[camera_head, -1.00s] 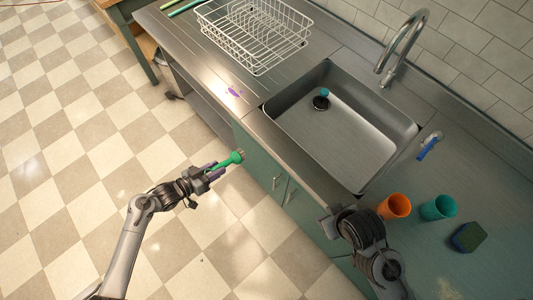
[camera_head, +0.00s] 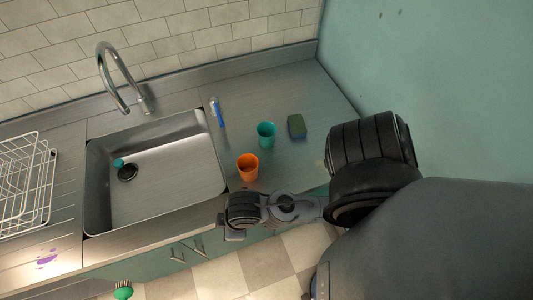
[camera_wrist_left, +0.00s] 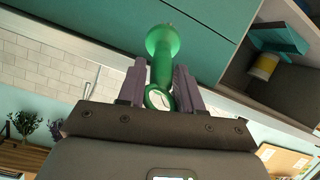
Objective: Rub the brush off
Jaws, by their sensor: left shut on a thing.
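In the left wrist view, my left gripper (camera_wrist_left: 160,85) is shut on the handle of a green brush (camera_wrist_left: 163,42). The brush's wide round end points away from the gripper, with teal cabinet fronts behind it. In the head view, only the top of the brush (camera_head: 123,291) shows at the lower left edge, near the counter front; the left gripper is out of that view. A purple stain (camera_head: 46,261) lies on the metal counter left of the sink. My right gripper (camera_head: 232,228) is by the counter's front edge, below the orange cup; its fingers are not clear.
The sink (camera_head: 165,190) holds a small dark, teal-topped item (camera_head: 126,171). An orange cup (camera_head: 247,167), teal cup (camera_head: 266,134), green sponge (camera_head: 296,126) and blue-handled item (camera_head: 217,112) stand right of it. A white dish rack (camera_head: 28,180) is at the left.

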